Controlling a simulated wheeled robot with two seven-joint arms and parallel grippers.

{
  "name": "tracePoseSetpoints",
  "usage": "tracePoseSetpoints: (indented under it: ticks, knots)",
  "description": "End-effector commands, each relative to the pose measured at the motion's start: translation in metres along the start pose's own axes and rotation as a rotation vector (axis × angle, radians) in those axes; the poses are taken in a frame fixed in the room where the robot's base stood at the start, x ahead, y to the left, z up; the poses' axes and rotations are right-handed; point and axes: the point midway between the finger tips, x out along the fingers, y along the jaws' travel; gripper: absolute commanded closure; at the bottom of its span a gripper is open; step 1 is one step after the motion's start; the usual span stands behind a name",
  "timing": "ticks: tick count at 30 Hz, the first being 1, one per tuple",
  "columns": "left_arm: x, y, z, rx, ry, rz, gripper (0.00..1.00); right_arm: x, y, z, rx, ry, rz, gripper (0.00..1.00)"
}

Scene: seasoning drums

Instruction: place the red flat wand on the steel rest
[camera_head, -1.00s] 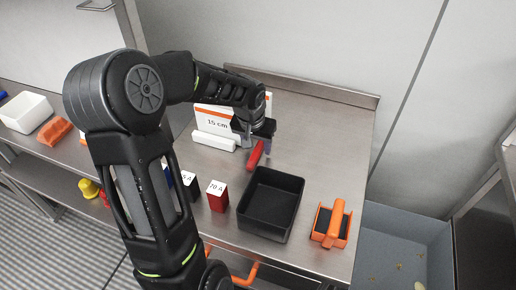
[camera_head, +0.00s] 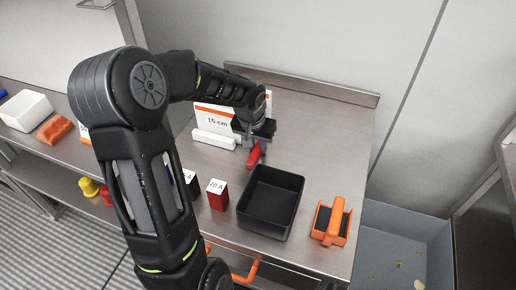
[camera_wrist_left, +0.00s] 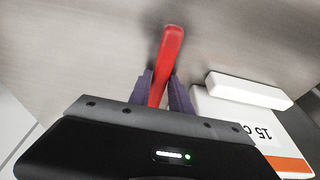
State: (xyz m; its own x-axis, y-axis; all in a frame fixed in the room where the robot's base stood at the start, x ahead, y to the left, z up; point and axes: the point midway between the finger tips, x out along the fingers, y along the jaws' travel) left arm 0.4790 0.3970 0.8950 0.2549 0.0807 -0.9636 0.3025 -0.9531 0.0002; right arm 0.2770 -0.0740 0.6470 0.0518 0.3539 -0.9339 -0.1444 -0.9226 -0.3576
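The red flat wand (camera_head: 253,157) is at the back middle of the steel table in the head view. My left gripper (camera_head: 258,146) is at its far end. In the left wrist view the wand (camera_wrist_left: 166,60) runs between the two purple fingers of my left gripper (camera_wrist_left: 160,84), which close on it from both sides. The wand's near end is hidden behind the gripper body. I cannot make out a steel rest in either view. My right gripper is not in view.
A white bar (camera_head: 213,139) lies before the "15 cm" sign (camera_head: 216,117), left of the gripper. A black tray (camera_head: 283,220), a red labelled block (camera_head: 217,199) and an orange-handled tool (camera_head: 330,221) stand nearer the front. The table's back right is clear.

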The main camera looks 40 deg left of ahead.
Motion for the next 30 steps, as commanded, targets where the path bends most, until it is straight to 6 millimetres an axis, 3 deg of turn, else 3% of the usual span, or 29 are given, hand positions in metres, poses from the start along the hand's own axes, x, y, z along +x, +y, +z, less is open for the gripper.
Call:
tracePoseSetpoints:
  ticks: [9,23,30]
  knots:
    - [0.0,0.0,0.0,0.0,0.0,0.0,1.0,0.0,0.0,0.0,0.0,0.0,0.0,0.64]
    - [-0.001,0.0,0.0,0.0,0.0,0.0,1.0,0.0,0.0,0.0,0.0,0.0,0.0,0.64]
    - [-0.012,0.0,-0.004,0.001,0.002,-0.001,1.0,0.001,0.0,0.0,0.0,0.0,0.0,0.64]
